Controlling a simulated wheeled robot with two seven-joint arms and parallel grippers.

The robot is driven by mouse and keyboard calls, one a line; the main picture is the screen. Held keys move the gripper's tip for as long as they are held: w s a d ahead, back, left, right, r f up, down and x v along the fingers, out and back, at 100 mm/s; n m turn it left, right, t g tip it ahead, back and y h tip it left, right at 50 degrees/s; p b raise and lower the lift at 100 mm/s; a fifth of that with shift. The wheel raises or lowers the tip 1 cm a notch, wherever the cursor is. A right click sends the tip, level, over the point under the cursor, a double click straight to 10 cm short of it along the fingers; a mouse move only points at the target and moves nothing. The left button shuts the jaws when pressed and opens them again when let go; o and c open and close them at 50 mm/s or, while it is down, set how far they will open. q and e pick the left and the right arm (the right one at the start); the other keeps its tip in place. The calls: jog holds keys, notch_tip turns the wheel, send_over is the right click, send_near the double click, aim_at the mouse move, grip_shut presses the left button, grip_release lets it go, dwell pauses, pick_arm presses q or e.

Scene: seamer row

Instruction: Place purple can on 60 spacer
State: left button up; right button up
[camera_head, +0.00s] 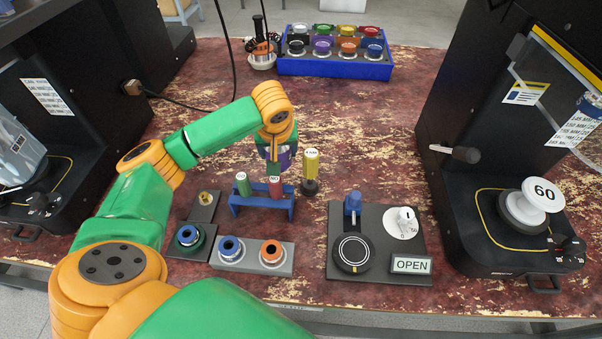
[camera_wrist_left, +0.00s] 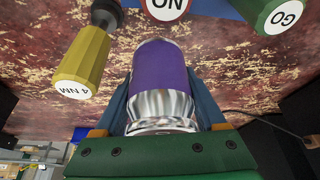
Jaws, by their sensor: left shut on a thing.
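My left gripper (camera_head: 278,166) is shut on the purple can (camera_wrist_left: 160,75). In the left wrist view the can lies between the two blue fingers, its silver metal end toward the palm. In the head view only a bit of the purple can (camera_head: 284,158) shows between the fingers, above the blue rack. A white disc marked 60 (camera_head: 541,194) sits on the black machine at the right, far from the gripper. I take it to be the 60 spacer. My right gripper is not in view.
Below the gripper, a blue rack (camera_head: 262,208) holds a green and a red gauge. A yellow-handled driver (camera_head: 311,165) stands close on the right. A black panel (camera_head: 378,245) with an OPEN sign lies toward the machine. A blue tray (camera_head: 335,67) of colored cans stands at the back.

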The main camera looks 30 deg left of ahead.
pick_arm(q)
notch_tip(320, 180, down, 8)
jog(key=shift+r+b, duration=0.25)
jog(key=shift+b, duration=0.1)
jog(key=o, duration=1.2)
jog(key=shift+f, duration=0.1)
jog(key=shift+c, duration=0.2)
